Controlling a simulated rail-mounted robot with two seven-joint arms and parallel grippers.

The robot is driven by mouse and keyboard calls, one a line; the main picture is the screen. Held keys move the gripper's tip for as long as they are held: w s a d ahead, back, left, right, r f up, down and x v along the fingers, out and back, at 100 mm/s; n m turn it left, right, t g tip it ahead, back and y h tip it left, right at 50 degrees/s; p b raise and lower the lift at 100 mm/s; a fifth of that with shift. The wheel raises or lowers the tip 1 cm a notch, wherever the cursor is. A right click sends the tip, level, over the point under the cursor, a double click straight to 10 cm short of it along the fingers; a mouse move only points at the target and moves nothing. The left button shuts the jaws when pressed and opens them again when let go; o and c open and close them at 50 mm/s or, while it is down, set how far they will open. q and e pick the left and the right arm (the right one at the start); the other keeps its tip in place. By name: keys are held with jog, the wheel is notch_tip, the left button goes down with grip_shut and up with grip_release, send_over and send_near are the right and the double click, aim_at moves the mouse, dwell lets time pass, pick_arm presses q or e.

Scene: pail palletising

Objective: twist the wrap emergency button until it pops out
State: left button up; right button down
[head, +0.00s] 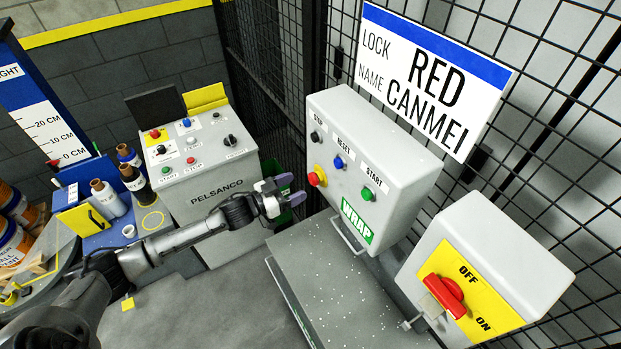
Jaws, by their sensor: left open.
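The wrap control box (368,171) is light grey with a green WRAP label (357,221), mounted by the black mesh fence. Its emergency button (317,177) is a red mushroom head on a yellow base at the lower left of the box face. I cannot tell whether it is pressed in or out. My left gripper (289,190) is open and empty, with purplish fingertips, just left of the red button. The fingers point toward the box and appear apart from the button. My right gripper is not in view.
A blue button (339,162) and a green button (367,194) sit beside the red one. A red OFF/ON switch (446,296) is at the lower right. A grey PELSANCO console (212,185) stands behind my left arm. Bottles (108,198) stand at the left.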

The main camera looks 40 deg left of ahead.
aim_at(310, 180)
pick_arm(q)
jog(key=x, duration=0.4)
jog(key=shift+w+d, duration=0.1)
jog(key=shift+w, duration=0.1)
jog(key=shift+x, duration=0.75)
jog(key=c, duration=0.9)
